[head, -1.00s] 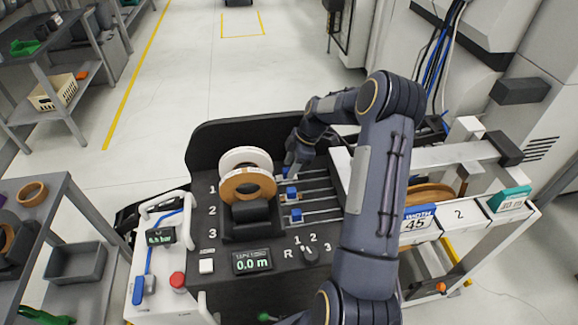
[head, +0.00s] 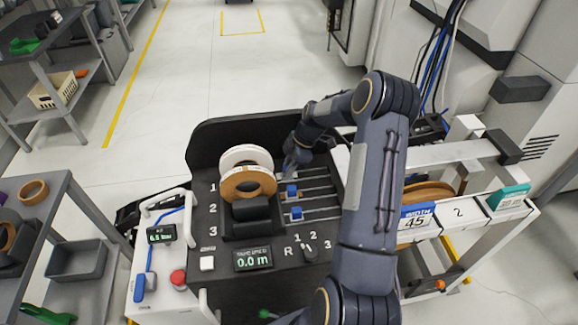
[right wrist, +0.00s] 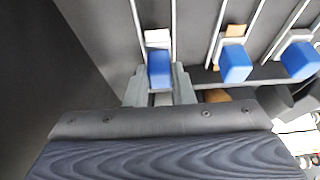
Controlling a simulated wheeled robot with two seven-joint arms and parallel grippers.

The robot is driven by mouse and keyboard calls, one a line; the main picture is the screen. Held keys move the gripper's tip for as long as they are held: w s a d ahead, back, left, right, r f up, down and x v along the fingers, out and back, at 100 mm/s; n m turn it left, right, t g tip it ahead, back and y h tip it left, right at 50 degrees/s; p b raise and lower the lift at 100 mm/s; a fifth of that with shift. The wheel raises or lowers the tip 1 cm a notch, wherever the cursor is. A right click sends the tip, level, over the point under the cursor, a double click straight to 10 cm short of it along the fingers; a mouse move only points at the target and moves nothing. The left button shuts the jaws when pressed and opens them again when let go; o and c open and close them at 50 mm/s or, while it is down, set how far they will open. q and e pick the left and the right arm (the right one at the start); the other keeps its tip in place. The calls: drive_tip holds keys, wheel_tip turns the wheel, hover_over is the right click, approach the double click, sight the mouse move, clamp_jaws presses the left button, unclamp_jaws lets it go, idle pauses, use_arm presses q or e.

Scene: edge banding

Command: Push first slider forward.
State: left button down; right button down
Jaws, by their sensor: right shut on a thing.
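The first slider, a blue knob (right wrist: 159,68) on a pale block, is the leftmost of three in the right wrist view. My right gripper (right wrist: 160,92) is shut on it, with one grey finger on each side. In the head view my right gripper (head: 288,168) is at the left end of the top rail and hides the first slider. The second slider (head: 292,190) and third slider (head: 296,213) sit at the left part of their rails, apart from the gripper. Both also show in the right wrist view (right wrist: 235,66) (right wrist: 299,60). My left gripper is out of view.
A white roll (head: 245,153) and a tan roll (head: 248,180) stand just left of the sliders. A panel with a display (head: 253,258) and a knob (head: 309,250) lies nearer. The dark machine wall (head: 240,130) rises behind the gripper.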

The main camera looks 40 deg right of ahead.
drive_tip(key=shift+s+d+f, duration=0.1)
drive_tip(key=shift+s+d, duration=0.05)
drive_tip(key=shift+d, duration=0.2)
drive_tip(key=b, duration=0.4)
hover_over(317, 174)
drive_tip(key=c, duration=1.2)
unclamp_jaws()
drive_tip(key=shift+c, duration=0.2)
drive_tip(key=shift+r, duration=0.2)
drive_tip(key=v, duration=0.7)
drive_tip(key=shift+d+r, duration=0.15)
drive_tip(key=shift+r, duration=0.15)
